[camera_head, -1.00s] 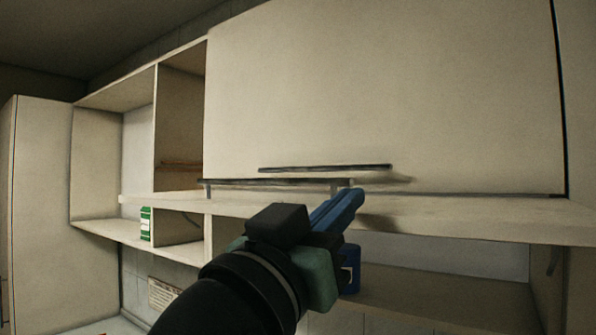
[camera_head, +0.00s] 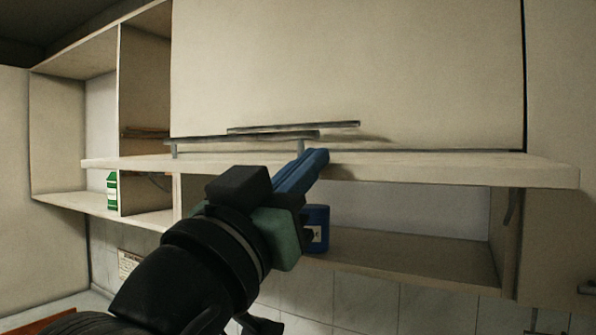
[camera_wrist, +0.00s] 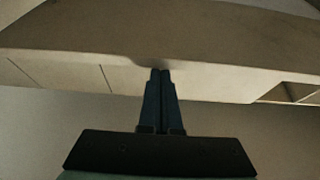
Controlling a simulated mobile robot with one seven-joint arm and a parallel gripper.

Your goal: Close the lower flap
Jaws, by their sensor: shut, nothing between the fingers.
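The lower flap (camera_head: 450,170) is a cream panel raised to about level, sticking out from the cabinet above the lower compartment.
The upper door (camera_head: 350,70) is shut, with its own bar handle (camera_head: 295,127). A blue container (camera_head: 317,228) stands in the lower compartment, partly behind my gripper. A green-and-white box (camera_head: 111,190) stands on the left shelf. The lower compartment's right side looks empty.

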